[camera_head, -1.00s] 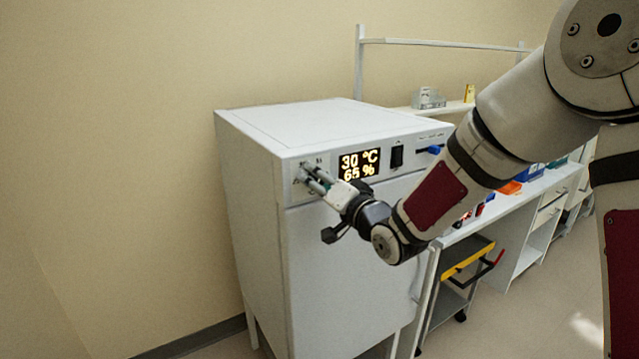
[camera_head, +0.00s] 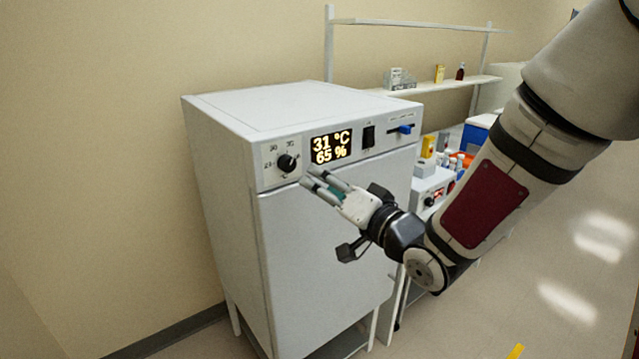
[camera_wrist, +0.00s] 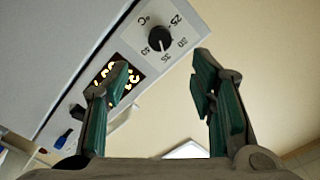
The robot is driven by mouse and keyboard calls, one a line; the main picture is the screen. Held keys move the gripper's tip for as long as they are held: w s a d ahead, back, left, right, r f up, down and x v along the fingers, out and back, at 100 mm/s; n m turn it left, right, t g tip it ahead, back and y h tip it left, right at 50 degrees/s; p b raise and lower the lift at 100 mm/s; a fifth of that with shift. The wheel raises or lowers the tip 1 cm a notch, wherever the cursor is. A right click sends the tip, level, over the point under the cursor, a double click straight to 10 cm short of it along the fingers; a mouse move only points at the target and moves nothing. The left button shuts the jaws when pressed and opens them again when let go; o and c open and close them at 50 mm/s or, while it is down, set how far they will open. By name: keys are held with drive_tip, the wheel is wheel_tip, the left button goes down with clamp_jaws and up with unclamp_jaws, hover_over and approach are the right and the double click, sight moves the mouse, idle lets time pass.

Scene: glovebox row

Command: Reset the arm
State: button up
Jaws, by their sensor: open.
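My gripper (camera_head: 318,183) is open and empty, just in front of the upper front of a white cabinet (camera_head: 335,230), below and right of its black dial (camera_head: 287,163). In the wrist view my gripper (camera_wrist: 162,90) shows green finger pads, spread apart, with the dial (camera_wrist: 160,38) beyond them and clear of both. The cabinet's display (camera_head: 331,147) reads 31 °C and 65 %. My arm reaches in from the right.
Right of the display are a black switch (camera_head: 368,136) and a blue slider (camera_head: 405,129). A shelf (camera_head: 420,94) with small bottles and a bench with a blue box (camera_head: 479,132) stand behind my arm.

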drive_tip(key=s+d+r+n+g+h, duration=0.15)
drive_tip(key=s+d+g+h, duration=0.35)
drive_tip(key=d+h, duration=0.65)
drive_tip(key=s+d+g, duration=0.2)
drive_tip(key=s, duration=0.8)
drive_tip(key=s+d+g+y, duration=0.1)
drive_tip(key=s+g, duration=0.1)
drive_tip(key=s, duration=0.9)
drive_tip(key=shift+d+n+b, duration=0.35)
drive_tip(key=shift+b, duration=0.1)
drive_tip(key=shift+s+a+f+y, duration=0.1)
drive_tip(key=shift+y, duration=0.15)
